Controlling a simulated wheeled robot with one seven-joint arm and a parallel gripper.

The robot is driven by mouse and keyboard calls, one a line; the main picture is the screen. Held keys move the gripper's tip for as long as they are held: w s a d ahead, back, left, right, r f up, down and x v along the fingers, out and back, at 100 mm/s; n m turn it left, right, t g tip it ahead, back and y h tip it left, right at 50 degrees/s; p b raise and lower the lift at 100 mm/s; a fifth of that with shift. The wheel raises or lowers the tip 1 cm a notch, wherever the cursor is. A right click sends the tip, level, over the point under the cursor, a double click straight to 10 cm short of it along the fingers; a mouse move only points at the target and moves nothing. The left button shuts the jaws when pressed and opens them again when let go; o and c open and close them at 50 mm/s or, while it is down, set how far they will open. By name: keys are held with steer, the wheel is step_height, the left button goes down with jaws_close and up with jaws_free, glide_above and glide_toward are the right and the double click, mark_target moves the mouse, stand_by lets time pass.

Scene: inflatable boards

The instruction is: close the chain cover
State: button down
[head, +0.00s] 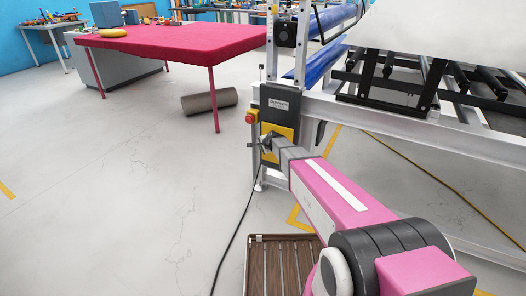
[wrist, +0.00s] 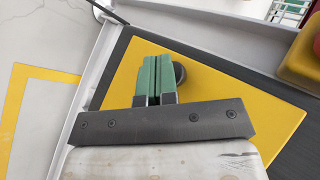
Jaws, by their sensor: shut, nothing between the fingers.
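The chain cover appears to be the yellow panel (head: 287,132) on the dark side housing of the white machine frame. In the wrist view the yellow panel (wrist: 245,105) fills the middle, with a dark grey surround. A round black knob (wrist: 180,73) shows just right of my fingers, partly hidden by them. My gripper (wrist: 157,62) has green fingers pressed together with nothing between them. They are in front of the panel, beside the knob; I cannot tell whether they touch it. In the head view my gripper (head: 267,143) is at the panel, which it partly hides.
A red button on a yellow box (head: 251,117) sits on the housing's left side. It also shows in the wrist view (wrist: 303,62). A slatted brown crate (head: 262,238) and a black cable lie on the floor. A red-topped table (head: 170,42) stands at back left. Floor at left is clear.

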steer(key=shift+w, duration=0.85)
steer(key=shift+w+d, duration=0.1)
steer(key=shift+w, duration=0.1)
steer(key=shift+s, duration=0.15)
steer(key=s+a+r, duration=0.5)
steer(key=s+r, duration=0.2)
steer(key=s, duration=0.4)
steer(key=s+d+n+g+h, duration=0.2)
steer(key=s+d+n+g, duration=0.2)
steer(key=s+d, duration=0.7)
steer(key=s+d+n+g+h, duration=0.2)
steer(key=s+d+n, duration=0.6)
steer(key=s, duration=0.9)
steer(key=d+g, duration=0.2)
steer(key=shift+s+d, duration=0.35)
